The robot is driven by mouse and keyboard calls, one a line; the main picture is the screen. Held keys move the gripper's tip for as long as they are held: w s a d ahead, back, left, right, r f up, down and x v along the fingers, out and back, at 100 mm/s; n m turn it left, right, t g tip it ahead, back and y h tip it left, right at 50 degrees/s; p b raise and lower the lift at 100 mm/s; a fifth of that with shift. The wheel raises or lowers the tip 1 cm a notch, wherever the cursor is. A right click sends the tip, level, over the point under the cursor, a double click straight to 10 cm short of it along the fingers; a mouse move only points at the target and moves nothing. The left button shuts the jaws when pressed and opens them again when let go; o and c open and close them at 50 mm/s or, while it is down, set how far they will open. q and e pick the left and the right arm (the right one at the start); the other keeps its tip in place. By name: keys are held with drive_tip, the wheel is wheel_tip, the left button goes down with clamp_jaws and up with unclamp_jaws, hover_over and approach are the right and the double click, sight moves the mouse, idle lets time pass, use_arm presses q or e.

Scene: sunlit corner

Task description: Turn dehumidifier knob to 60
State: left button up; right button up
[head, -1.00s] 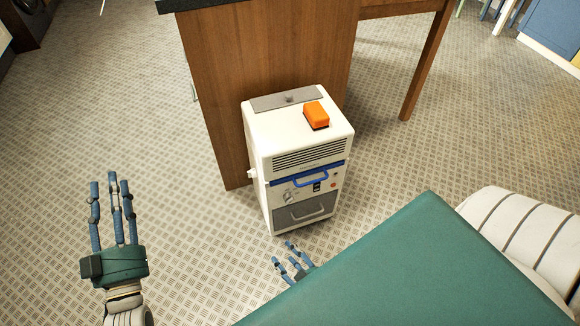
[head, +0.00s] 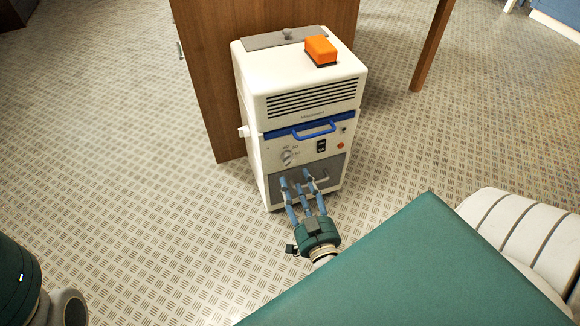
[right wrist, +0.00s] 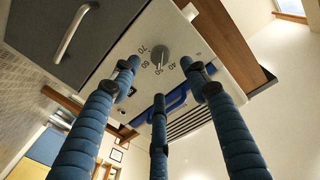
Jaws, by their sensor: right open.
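The dehumidifier (head: 300,85) is a white upright box with a blue handle and a dark lower front panel. Its small grey knob (head: 287,157) is at the left of the front face. In the right wrist view the knob (right wrist: 160,54) shows upside down, ringed by the marks 40, 50, 60 and 70; I cannot tell surely which mark it points to. My right gripper (head: 302,180) is open and empty, its blue fingers in front of the lower panel, just below the knob and apart from it. Only part of my left arm shows; its fingers are out of view.
An orange box (head: 320,50) sits on top of the dehumidifier. A wooden cabinet (head: 205,80) stands right behind it, and a wooden table leg (head: 432,45) stands to the right. The patterned floor (head: 130,150) is clear at the left.

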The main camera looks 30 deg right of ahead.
sight(289, 163)
drive_tip(key=b+x, duration=0.2)
drive_tip(key=x, duration=0.5)
drive_tip(key=shift+w+d, duration=0.1)
drive_tip(key=shift+w, duration=0.1)
